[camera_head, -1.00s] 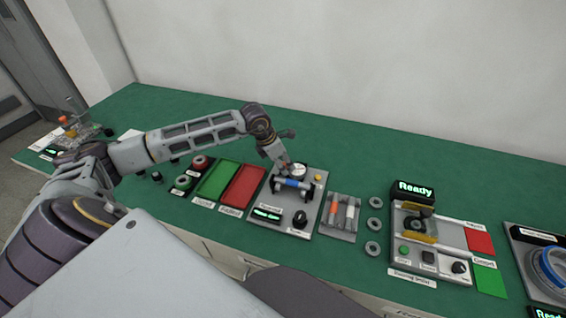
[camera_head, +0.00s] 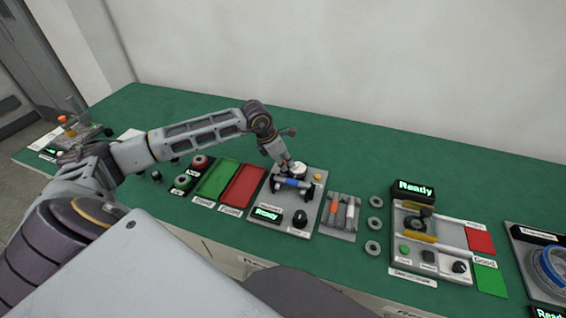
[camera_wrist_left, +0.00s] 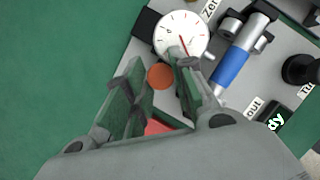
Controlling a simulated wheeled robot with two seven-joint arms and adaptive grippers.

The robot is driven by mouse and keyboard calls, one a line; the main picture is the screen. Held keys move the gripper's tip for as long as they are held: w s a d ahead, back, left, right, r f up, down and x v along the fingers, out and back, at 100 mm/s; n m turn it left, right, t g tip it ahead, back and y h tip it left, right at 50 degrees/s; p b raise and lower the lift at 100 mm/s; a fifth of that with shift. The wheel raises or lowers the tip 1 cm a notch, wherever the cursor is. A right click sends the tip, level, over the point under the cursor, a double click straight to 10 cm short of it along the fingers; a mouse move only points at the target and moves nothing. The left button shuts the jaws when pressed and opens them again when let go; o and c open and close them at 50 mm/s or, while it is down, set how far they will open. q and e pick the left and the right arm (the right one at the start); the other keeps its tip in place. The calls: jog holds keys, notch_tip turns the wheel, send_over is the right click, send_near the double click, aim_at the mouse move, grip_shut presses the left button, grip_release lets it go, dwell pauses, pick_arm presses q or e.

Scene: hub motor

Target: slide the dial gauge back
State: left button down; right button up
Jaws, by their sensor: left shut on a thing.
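The dial gauge (camera_head: 299,168) has a round white face and stands at the back of the grey test fixture (camera_head: 272,232). In the left wrist view its dial (camera_wrist_left: 182,32) shows a red needle. The exact contact is partly hidden. A metal shaft with a blue band (camera_wrist_left: 232,66) lies beside the gauge. My right gripper is not in view.
The fixture's display (camera_head: 267,214) reads Ready, with a black knob (camera_head: 300,218) beside it. Green (camera_head: 217,180) and red (camera_head: 243,184) trays stand to the left, a pen-like tool holder (camera_head: 340,215) to the right. The table behind the fixture is clear.

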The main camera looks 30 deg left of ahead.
pick_arm(q)
jog(key=shift+w+a, duration=0.1)
jog(key=shift+w, duration=0.35)
jog(key=shift+w+a+b, duration=0.1)
jog(key=shift+w+b, duration=0.2)
jog(key=shift+w, duration=0.35)
jog(key=shift+w+a+r, duration=0.15)
jog(key=shift+w+a, duration=0.05)
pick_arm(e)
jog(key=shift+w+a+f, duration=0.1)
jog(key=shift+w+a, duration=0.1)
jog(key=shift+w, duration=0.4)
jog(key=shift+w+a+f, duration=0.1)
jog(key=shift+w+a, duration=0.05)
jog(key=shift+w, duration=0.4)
